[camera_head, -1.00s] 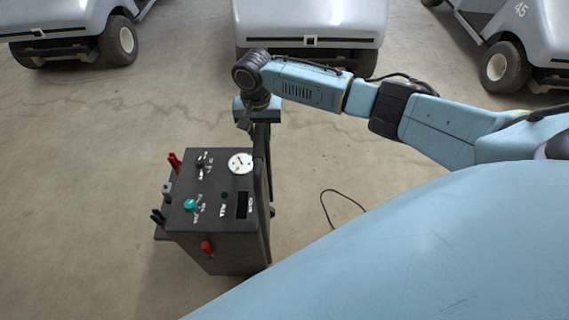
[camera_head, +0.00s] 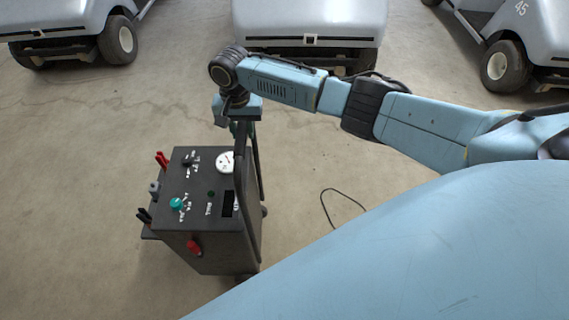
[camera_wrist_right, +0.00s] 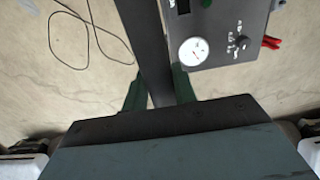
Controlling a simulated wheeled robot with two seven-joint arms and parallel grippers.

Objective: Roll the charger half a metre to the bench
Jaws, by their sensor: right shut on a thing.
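The charger (camera_head: 205,225) is a dark grey upright box with a gauge, a teal knob and red and black clamps on its left side. It stands on the floor left of the centre in the head view. Its top panel with the gauge also shows in the wrist view (camera_wrist_right: 222,50). My right gripper (camera_head: 238,128) is shut on the charger's dark handle (camera_head: 241,165), at its far upper end. In the wrist view the green fingers (camera_wrist_right: 159,92) sit on either side of the dark handle bar. The bench is not in view. My left gripper is not in view.
A grey cart (camera_head: 310,25) stands straight behind the charger. Other carts stand at the back left (camera_head: 75,30) and back right (camera_head: 515,45). A thin black cable (camera_head: 328,208) lies on the floor right of the charger. The floor to the left is clear.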

